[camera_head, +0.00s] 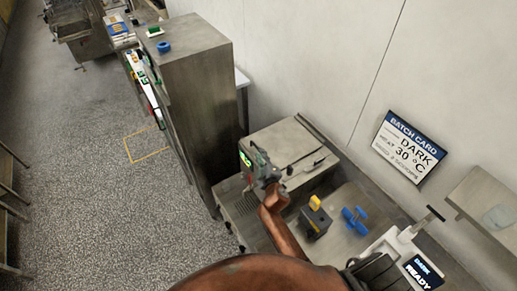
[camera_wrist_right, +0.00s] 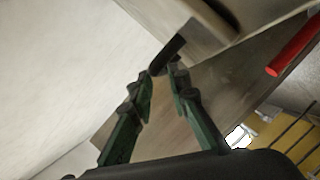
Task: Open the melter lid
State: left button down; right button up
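A steel box with a flat closed top (camera_head: 290,143), which looks like the melter and its lid, stands against the wall in the head view. A thin bar handle (camera_head: 317,161) lies on its right part. My right gripper (camera_head: 266,174) is at the box's front edge, partly hiding it. In the right wrist view my right gripper (camera_wrist_right: 164,72) has its two green-and-black fingers apart. A dark bar (camera_wrist_right: 168,55) projecting from a pale grey body is at the fingertips; I cannot tell whether they touch it. My left gripper is not in view.
A yellow-topped dark block (camera_head: 315,217) and a blue knobbed part (camera_head: 354,220) sit on the steel bench right of my arm. A display unit (camera_head: 421,272) reads "DARK READY". A tall steel cabinet (camera_head: 190,95) stands left. A batch card (camera_head: 408,147) is on the wall.

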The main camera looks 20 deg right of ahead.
jog(key=shift+x, duration=2.3)
grip_shut()
